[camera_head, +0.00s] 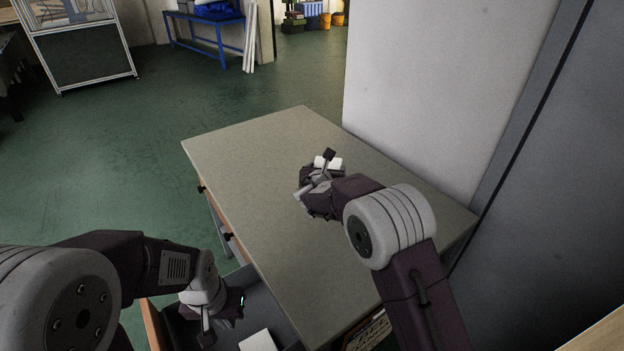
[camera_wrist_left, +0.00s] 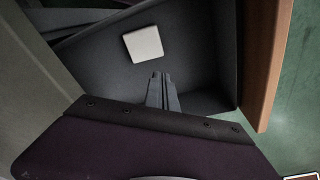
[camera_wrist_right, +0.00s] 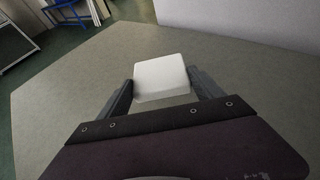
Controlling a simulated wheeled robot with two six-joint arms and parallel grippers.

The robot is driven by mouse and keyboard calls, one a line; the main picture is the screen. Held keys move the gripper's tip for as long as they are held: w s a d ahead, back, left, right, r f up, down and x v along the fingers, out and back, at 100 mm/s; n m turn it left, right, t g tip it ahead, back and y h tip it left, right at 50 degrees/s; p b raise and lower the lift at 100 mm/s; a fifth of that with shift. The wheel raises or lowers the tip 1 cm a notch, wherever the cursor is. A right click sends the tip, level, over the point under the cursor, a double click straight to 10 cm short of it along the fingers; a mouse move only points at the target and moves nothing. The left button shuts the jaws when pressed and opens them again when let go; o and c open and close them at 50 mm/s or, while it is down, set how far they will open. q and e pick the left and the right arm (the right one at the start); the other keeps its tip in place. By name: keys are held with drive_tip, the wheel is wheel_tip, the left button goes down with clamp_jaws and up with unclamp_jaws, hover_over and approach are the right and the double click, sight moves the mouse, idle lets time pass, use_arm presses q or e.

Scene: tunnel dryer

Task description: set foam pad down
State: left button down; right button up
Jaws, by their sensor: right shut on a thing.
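A white foam pad (camera_head: 333,162) is between the fingers of my right gripper (camera_head: 320,164), over the grey tabletop (camera_head: 260,150). In the right wrist view the pad (camera_wrist_right: 162,76) is gripped from both sides by the fingers. I cannot tell whether it touches the tabletop. A second white pad (camera_head: 258,341) lies in the open drawer, and it shows whole in the left wrist view (camera_wrist_left: 143,44). My left gripper (camera_head: 207,340) is over the drawer. Its fingers (camera_wrist_left: 161,78) are together and empty, apart from that pad.
The open dark drawer (camera_wrist_left: 195,70) with a wooden front (camera_wrist_left: 262,60) juts out at the table's left side. A pale wall panel (camera_head: 430,80) borders the table's right side. Most of the tabletop is clear. A blue bench (camera_head: 205,20) stands far back.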

drive_tip(key=a+f, duration=0.1)
drive_tip(key=w+a, duration=0.1)
drive_tip(key=w+a+f, duration=0.1)
drive_tip(key=shift+w+a+f, duration=0.25)
drive_tip(key=shift+a+f, duration=0.05)
wheel_tip(320, 180, down, 4)
drive_tip(key=shift+f+b, duration=0.1)
drive_tip(key=shift+b, duration=0.3)
drive_tip(key=o, duration=1.3)
